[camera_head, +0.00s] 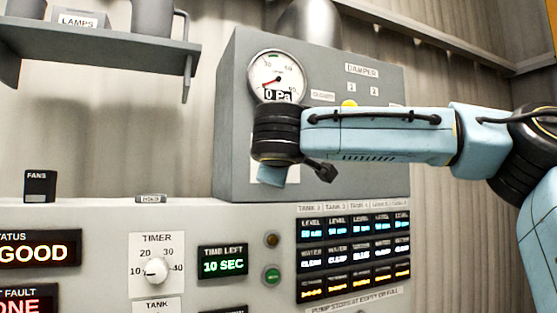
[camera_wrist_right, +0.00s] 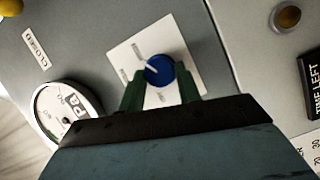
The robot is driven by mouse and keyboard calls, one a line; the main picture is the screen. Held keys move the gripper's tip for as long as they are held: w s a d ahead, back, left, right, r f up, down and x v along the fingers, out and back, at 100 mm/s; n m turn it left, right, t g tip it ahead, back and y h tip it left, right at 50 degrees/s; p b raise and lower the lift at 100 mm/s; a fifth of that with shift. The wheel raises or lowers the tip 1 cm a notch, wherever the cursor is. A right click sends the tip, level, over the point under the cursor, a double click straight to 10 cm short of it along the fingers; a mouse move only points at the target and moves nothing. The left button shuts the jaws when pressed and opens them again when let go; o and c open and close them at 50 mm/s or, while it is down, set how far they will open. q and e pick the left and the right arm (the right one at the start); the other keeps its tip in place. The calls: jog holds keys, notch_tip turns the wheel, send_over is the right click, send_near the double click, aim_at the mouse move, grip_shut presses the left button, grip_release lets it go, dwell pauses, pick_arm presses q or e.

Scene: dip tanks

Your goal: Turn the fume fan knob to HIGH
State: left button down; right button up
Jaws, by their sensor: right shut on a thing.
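The fume fan knob is a round blue knob (camera_wrist_right: 159,68) with a white pointer line, on a white label plate (camera_wrist_right: 128,48) fixed to a grey panel. In the right wrist view, my right gripper (camera_wrist_right: 160,82) has its two dark green fingers on either side of the knob, shut on it. The plate's position words are mostly hidden or too small to read. In the head view, my right arm reaches in from the right and its wrist hides the knob and fingertips in front of the grey box (camera_head: 232,120). My left gripper is in neither view.
A pressure gauge (camera_head: 277,76) reading 0 Pa sits just above my wrist. Below is a console with a timer dial (camera_head: 156,270), a TIME LEFT display (camera_head: 223,262) and several lit level displays (camera_head: 353,255). A shelf (camera_head: 110,40) juts out at upper left.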

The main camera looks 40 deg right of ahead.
dwell(0.4)
jog(key=o, duration=1)
jog(key=shift+c, duration=0.2)
jog(key=v, duration=1.3)
jog(key=shift+a+r, duration=0.1)
jog(key=shift+a, duration=0.05)
